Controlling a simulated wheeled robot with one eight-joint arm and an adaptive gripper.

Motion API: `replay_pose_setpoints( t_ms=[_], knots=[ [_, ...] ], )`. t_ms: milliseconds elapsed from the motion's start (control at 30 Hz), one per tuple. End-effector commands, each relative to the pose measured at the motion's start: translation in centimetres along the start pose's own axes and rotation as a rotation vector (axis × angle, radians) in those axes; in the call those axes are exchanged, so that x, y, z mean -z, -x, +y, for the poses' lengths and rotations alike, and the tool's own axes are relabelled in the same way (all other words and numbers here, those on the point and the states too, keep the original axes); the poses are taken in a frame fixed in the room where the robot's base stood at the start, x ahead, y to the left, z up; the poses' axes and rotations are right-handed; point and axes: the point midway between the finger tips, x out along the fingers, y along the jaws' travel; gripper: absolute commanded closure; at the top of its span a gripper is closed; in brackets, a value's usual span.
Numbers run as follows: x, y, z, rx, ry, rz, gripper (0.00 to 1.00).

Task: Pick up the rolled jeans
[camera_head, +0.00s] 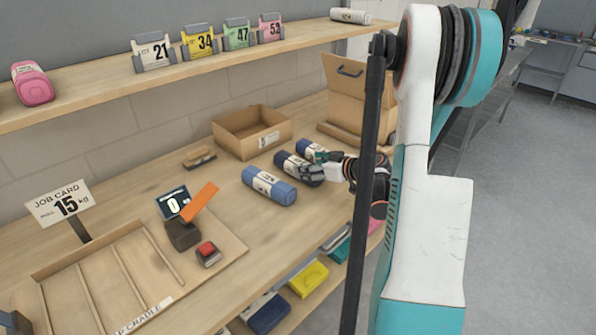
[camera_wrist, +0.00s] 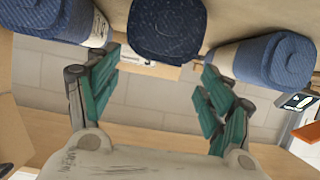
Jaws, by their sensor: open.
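Three rolled jeans lie side by side on the wooden bench in the head view: a mid-blue roll with a white band (camera_head: 270,186), a darker navy roll (camera_head: 299,168) in the middle, and a blue roll (camera_head: 313,150) at the back. My gripper (camera_head: 320,165) is at the near end of the navy roll and partly covers it. In the wrist view, the navy roll's round end (camera_wrist: 165,28) shows at the top, between the directions of my open green fingers (camera_wrist: 160,68). The other rolls (camera_wrist: 45,15) (camera_wrist: 265,58) flank it. I cannot tell whether the fingers touch any roll.
An open cardboard box (camera_head: 252,133) and a brush (camera_head: 199,158) lie behind the rolls. A larger carton (camera_head: 357,85) stands at the back right. A scale display (camera_head: 173,203), a red-topped block (camera_head: 208,252) and a wooden cradle (camera_head: 217,262) are at left.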

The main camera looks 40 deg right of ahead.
Motion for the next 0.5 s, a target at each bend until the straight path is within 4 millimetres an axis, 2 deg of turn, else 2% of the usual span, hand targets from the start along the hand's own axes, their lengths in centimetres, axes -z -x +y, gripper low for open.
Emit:
replay_pose_setpoints(
  t_ms=[267,500],
  knots=[
    [-0.3,-1.6,0.1,0.001,0.001,0.000,0.27],
    [-0.9,-5.0,0.7,0.003,0.002,0.001,0.27]
  ],
)
